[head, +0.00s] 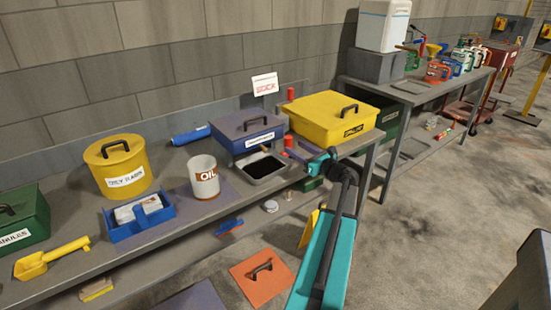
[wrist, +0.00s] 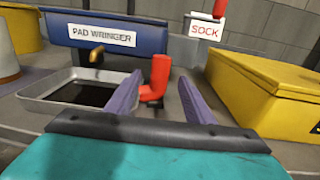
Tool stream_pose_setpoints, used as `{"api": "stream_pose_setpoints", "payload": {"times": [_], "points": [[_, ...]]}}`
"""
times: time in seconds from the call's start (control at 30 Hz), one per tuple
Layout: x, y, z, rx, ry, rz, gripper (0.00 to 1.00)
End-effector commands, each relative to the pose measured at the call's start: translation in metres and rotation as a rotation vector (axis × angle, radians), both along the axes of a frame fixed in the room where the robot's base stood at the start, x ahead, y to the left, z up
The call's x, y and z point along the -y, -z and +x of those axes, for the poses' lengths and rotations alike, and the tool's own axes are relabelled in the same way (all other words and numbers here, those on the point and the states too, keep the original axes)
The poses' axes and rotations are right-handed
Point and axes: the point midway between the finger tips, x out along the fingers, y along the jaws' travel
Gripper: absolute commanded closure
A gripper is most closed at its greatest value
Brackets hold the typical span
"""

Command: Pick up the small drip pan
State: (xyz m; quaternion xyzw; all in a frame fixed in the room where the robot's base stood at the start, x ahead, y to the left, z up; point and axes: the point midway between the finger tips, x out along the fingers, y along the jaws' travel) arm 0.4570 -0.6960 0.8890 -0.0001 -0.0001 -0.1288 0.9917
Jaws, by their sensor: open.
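The small drip pan (head: 266,167) is a shallow grey metal pan with dark liquid in it. It stands on the workbench in front of the blue pad wringer box (head: 245,131). In the wrist view the pan (wrist: 38,95) lies left of my gripper (wrist: 160,80), partly hidden by the left finger. My gripper (head: 299,156) is open, with its purple fingers apart at the pan's right side in the head view. A red upright piece (wrist: 159,75) shows between the fingers; I cannot tell whether it is touched. Nothing is held.
A yellow box (head: 325,122) with a black handle stands right of my gripper. A white oil can (head: 203,178) stands left of the pan. A sock sign (head: 265,84) is behind. Blue tray (head: 138,218) and yellow bucket (head: 118,170) are farther left.

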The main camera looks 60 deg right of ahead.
Motion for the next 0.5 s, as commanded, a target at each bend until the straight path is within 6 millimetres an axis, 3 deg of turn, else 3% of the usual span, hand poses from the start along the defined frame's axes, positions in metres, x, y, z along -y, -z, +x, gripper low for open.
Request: {"api": "stream_pose_setpoints", "payload": {"times": [0.5], "points": [[0.0016,-0.0005,0.0085,0.000,-0.002,0.000,0.52]]}}
